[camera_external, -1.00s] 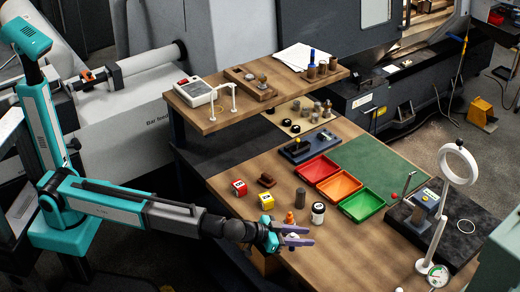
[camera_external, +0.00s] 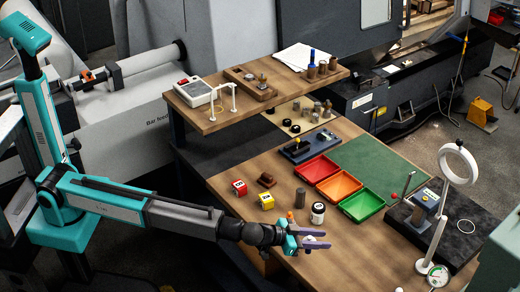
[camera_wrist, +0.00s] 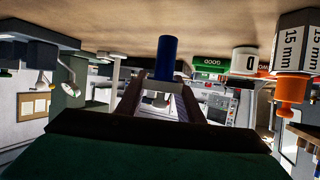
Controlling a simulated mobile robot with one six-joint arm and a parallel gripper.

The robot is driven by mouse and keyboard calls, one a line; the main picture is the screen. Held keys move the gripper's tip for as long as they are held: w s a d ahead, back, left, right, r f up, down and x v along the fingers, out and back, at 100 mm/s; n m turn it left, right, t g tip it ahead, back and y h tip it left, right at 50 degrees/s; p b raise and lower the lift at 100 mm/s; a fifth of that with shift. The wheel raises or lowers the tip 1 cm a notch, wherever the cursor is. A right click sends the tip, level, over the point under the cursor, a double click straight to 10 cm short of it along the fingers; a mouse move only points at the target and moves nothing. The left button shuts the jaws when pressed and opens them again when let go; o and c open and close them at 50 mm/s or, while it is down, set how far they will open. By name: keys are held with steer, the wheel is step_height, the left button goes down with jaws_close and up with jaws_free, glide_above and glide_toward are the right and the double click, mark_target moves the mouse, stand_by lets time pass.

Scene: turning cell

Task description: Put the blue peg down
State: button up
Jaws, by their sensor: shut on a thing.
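My gripper (camera_external: 315,243) is at the front of the workbench, its purple fingers pointing right and lying low. In the wrist view, where the bench top appears at the top, the blue peg (camera_wrist: 167,58) stands between the fingertips of my gripper (camera_wrist: 165,88). The fingers are shut on it. The peg's far end is toward the bench top; I cannot tell whether it touches. In the outside view I cannot make out the held peg. Another blue peg (camera_external: 312,54) stands on the raised shelf at the back.
An orange-knobbed piece marked 15 mm (camera_wrist: 291,95) is close at the side. Red (camera_external: 302,169), orange (camera_external: 326,188) and green (camera_external: 349,208) trays lie behind. Bare wood lies right of the gripper.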

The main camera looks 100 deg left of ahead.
steer(key=shift+w, duration=0.45)
steer(key=shift+f+p, duration=1)
steer(key=shift+f, duration=0.75)
steer(key=shift+f, duration=0.15)
steer(key=o, duration=1.2)
steer(key=shift+s+d+r, duration=0.2)
steer(key=shift+s, duration=0.2)
steer(key=b+v, duration=0.4)
steer(key=v, duration=0.7)
